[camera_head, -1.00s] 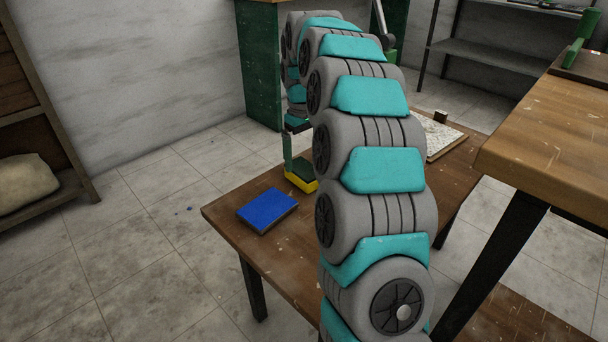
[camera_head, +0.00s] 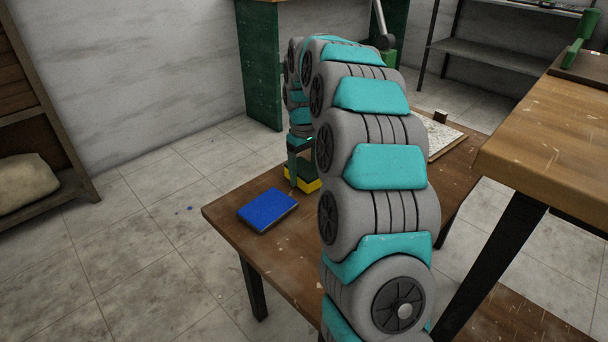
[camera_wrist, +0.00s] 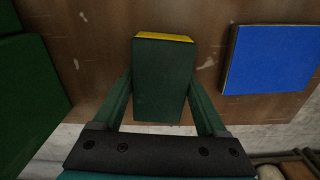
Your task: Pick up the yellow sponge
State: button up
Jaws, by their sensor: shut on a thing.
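The yellow sponge (camera_head: 313,186) with a dark green top sits at the low wooden table, partly hidden by my arm in the head view. In the wrist view the sponge (camera_wrist: 164,88) shows its dark green face, with a yellow edge at the far end. My gripper (camera_wrist: 162,82) has one finger on each long side of it and is shut on it. In the head view my gripper (camera_head: 299,165) is over the sponge. I cannot tell whether the sponge is clear of the tabletop.
A speckled board (camera_head: 441,137) lies farther back. A higher wooden workbench (camera_head: 550,130) stands at the right.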

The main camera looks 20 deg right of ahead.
aim_at(304, 167)
jog(key=c, duration=0.7)
jog(key=shift+r, duration=0.1)
jog(key=shift+r, duration=1.65)
jog(key=s, duration=0.5)
jog(key=s+d+r+b, duration=0.1)
jog(key=s, duration=0.4)
jog(key=s+d, duration=0.1)
jog(key=s, duration=0.4)
jog(key=shift+s+r, duration=0.25)
jog(key=shift+s, duration=0.15)
